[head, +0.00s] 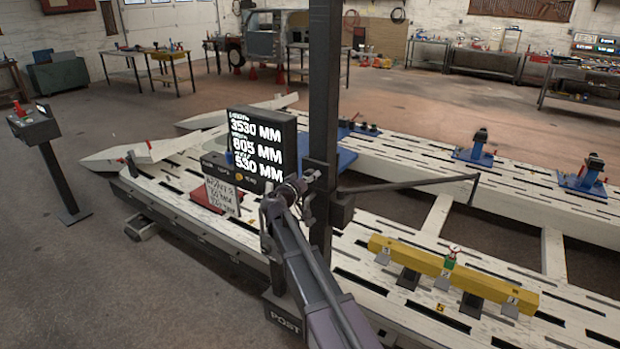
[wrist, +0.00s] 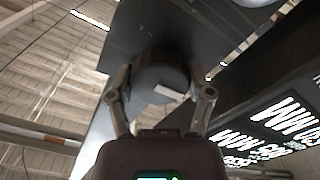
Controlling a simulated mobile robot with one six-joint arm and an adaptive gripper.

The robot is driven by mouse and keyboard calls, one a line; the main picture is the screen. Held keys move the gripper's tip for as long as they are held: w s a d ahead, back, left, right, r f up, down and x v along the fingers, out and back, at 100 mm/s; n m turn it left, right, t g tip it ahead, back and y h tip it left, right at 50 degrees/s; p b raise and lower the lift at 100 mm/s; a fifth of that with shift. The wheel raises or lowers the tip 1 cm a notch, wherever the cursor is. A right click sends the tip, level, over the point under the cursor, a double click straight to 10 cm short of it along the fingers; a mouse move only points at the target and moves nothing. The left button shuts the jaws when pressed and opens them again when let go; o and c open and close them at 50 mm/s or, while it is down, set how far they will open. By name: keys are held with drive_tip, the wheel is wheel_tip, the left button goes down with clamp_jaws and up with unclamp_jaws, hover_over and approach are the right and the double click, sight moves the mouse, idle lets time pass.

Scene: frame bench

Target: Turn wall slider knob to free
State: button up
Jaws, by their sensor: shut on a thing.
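The slider knob (wrist: 160,78) is a dark grey round piece with a pale mark on its face, in the middle of the wrist view. It sits on a dark flat plate (wrist: 150,30). My gripper (wrist: 161,92) has one finger on each side of the knob and is shut on it. In the head view my gripper (head: 288,192) is at the dark upright post (head: 321,110), by the slider on it. The knob's setting and any lettering cannot be read. The knob is mostly hidden in the head view.
A dark display (head: 257,150) with white figures stands just left of the post, close to my gripper. A dark rod (head: 420,184) reaches right from the slider. A yellow beam (head: 450,273) lies on the white slotted bench (head: 400,235).

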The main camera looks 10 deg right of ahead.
drive_tip(key=shift+n, duration=0.4)
drive_tip(key=n, duration=1.2)
drive_tip(key=shift+n, duration=0.3)
drive_tip(key=n, duration=0.4)
drive_tip(key=shift+n, duration=0.3)
drive_tip(key=o, duration=1.1)
drive_tip(key=shift+o, duration=0.2)
